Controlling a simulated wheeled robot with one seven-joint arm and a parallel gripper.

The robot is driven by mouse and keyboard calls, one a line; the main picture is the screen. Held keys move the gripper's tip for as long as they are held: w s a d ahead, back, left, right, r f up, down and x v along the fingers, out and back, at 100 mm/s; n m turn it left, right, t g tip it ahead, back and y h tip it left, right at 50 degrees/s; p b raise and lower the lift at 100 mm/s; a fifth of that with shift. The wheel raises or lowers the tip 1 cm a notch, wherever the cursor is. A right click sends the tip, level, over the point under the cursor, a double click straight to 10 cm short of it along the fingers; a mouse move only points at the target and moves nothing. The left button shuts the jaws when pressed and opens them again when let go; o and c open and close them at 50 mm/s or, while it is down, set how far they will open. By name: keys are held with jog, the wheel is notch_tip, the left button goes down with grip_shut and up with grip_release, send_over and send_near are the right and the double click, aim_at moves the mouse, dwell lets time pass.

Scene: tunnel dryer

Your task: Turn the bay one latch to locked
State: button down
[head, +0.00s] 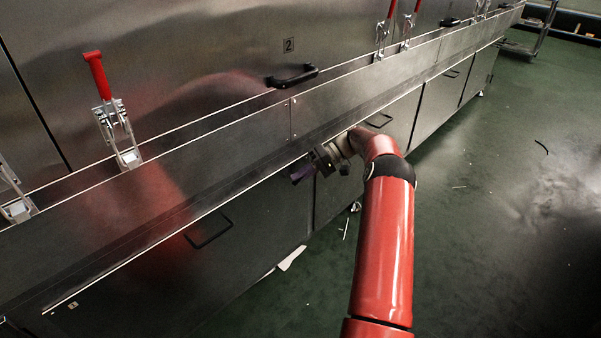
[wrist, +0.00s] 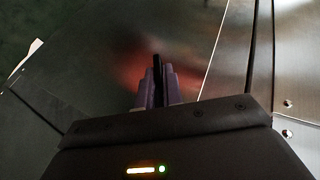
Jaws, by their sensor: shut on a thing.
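My gripper (head: 302,174) is at the upper right of a lower steel door, near the seam with the door to its right. In the wrist view my gripper (wrist: 157,85) has its purple fingers close together on a thin dark piece (wrist: 157,62), which looks like the bay one latch. Its tip shows just past the fingers; the rest is hidden. I cannot tell which way the latch is turned. The bay one door (head: 150,270) seems flush with the front, with a dark pull handle (head: 209,233) and a small plate (head: 73,305) at its lower left.
Red-handled toggle clamps (head: 112,115) stand along the ledge above. A black handle (head: 292,76) sits under a plate marked 2 (head: 288,45). The green floor (head: 500,190) at right is mostly open, with scattered scraps (head: 291,258) near the dryer and a cart (head: 535,35) far off.

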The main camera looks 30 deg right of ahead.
jog(key=y+b, duration=0.1)
jog(key=f+m+y+b, duration=0.1)
jog(key=y, duration=0.1)
jog(key=shift+d, duration=0.15)
jog(key=shift+m+y+b, duration=0.4)
jog(key=shift+y+b, duration=0.7)
jog(key=shift+b, duration=0.2)
jog(key=c, duration=1.5)
grip_release()
jog(key=shift+c, duration=0.2)
